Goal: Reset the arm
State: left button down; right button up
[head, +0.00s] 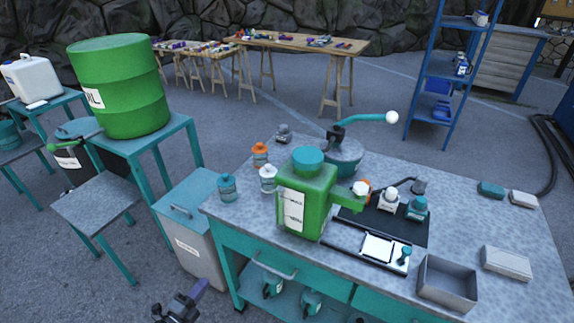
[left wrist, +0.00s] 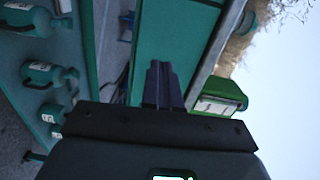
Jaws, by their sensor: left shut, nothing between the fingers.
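My left gripper (head: 200,287) is low in the head view, in front of the workbench (head: 540,270) and below its top. Its purple fingers are together and empty. In the left wrist view the shut fingers (left wrist: 163,70) point toward the teal bench front (left wrist: 170,35) and touch nothing that I can see. A green canister (head: 318,187) with a teal cap stands upright on the bench. My right gripper is not in view.
Small bottles (head: 228,187), a black mat (head: 408,230), a grey open box (head: 447,281) and a grey block (head: 507,262) are on the bench. A lidded grey bin (head: 188,245) stands at its left, near a green barrel (head: 119,85). Floor shows left of my gripper.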

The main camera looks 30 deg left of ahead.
pick_arm(q)
jog(key=s+d+r+n+g+p, duration=0.15)
jog(key=d+r+n, duration=0.25)
jog(key=d, duration=0.6)
jog(key=d+r+n+g+p, duration=0.25)
jog(key=d+r+n, duration=0.2)
jog(key=d, duration=0.45)
jog(key=s+d+r+n+g+h, duration=0.1)
jog(key=s+d+n+g, duration=0.15)
jog(key=s+g, duration=0.35)
jog(key=s+d+r+n+g, duration=0.1)
jog(key=s+d+n+g, duration=0.1)
jog(key=s+n+g, duration=0.35)
notch_tip(320, 180, up, 38)
jog(key=s+m+t+p, duration=0.1)
jog(key=p, duration=3.6)
jog(key=shift+s+d+p, duration=0.15)
jog(key=shift+d+p, duration=0.05)
jog(key=shift+p, duration=0.1)
jog(key=shift+m, duration=0.25)
